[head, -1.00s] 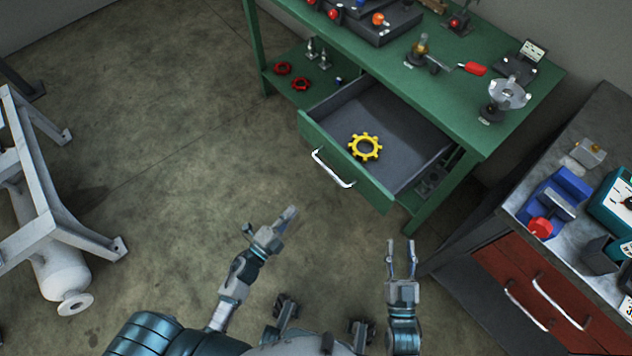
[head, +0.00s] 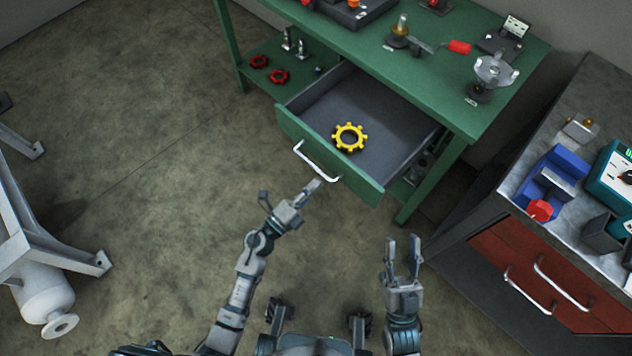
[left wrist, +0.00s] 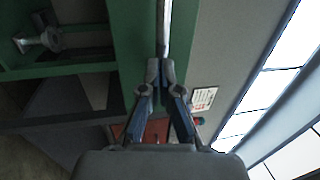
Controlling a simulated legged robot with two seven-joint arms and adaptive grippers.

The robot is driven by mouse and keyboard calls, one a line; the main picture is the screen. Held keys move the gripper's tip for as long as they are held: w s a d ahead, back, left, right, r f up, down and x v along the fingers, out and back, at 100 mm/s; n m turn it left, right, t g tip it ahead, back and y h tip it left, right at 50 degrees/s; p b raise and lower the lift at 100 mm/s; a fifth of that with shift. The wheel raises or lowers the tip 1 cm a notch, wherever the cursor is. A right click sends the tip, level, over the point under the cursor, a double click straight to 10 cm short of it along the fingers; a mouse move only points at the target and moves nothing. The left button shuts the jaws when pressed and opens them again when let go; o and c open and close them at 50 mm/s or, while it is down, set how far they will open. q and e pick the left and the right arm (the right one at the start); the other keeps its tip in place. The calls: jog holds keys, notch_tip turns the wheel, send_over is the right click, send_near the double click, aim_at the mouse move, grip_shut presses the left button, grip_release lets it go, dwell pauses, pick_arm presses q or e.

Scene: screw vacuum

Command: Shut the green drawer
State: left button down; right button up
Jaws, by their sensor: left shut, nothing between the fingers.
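The green drawer (head: 352,183) is pulled out of the green workbench, with a yellow gear (head: 349,138) lying in it. Its silver handle (head: 317,161) is on the front panel. My left gripper (head: 312,187) is shut and empty, close in front of the panel just below the handle in the head view. In the left wrist view its shut fingertips (left wrist: 161,66) point at the green panel and overlap the lower end of the handle (left wrist: 163,28); I cannot tell if they touch. My right gripper (head: 403,243) is open and empty, over the floor to the right.
A grey cabinet with red drawers (head: 515,262) stands at right. A white frame (head: 40,240) stands at left. Floor between is clear.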

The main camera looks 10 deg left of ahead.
pick_arm(q)
jog(key=shift+w+d+r, duration=0.1)
jog(key=shift+w+d, duration=0.1)
jog(key=shift+w, duration=0.25)
pick_arm(e)
jog(key=shift+s+a+r, duration=0.15)
jog(key=shift+a, duration=0.05)
